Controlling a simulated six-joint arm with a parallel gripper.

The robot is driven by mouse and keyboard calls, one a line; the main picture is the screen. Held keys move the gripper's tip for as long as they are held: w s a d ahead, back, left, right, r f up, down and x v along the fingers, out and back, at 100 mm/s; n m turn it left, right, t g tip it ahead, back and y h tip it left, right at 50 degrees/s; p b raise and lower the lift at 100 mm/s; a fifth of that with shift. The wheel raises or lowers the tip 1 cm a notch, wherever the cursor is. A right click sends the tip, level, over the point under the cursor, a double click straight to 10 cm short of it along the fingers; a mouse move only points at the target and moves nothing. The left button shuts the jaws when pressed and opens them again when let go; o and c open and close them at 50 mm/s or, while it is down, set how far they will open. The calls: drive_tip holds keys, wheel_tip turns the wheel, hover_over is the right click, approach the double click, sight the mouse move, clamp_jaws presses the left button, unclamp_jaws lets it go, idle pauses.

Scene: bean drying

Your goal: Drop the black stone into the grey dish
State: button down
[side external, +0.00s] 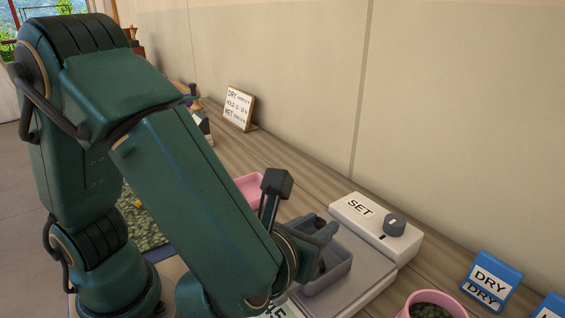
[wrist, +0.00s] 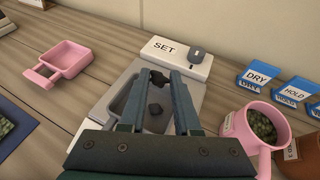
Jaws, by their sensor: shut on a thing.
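The black stone (wrist: 158,77) is pinched between the fingertips of my gripper (wrist: 160,74) in the wrist view. The grey dish (wrist: 119,104) is below the fingers, and its walls are partly hidden by them. A second dark patch (wrist: 155,108) shows inside the dish, a lump or a shadow; I cannot tell which. In the side view my gripper (side external: 318,232) is over the grey dish (side external: 333,283), and the stone cannot be made out clearly there.
The dish is on a pale scale with a SET box and knob (side external: 375,229) behind it. A pink scoop (wrist: 67,59) lies to the left. A pink cup (wrist: 237,135) of beans stands to the right, near blue DRY and HOLD cards (wrist: 257,78). A wall closes the back.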

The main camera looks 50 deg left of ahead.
drive_tip(key=shift+f, duration=0.3)
drive_tip(key=c, duration=0.5)
unclamp_jaws()
drive_tip(key=shift+c, duration=0.2)
drive_tip(key=shift+r, duration=0.1)
drive_tip(key=s+a+r, duration=0.1)
drive_tip(key=a+r, duration=0.9)
drive_tip(key=a, duration=0.1)
drive_tip(key=shift+s+a+r, duration=0.3)
drive_tip(key=shift+s+r, duration=0.05)
drive_tip(key=shift+r, duration=0.05)
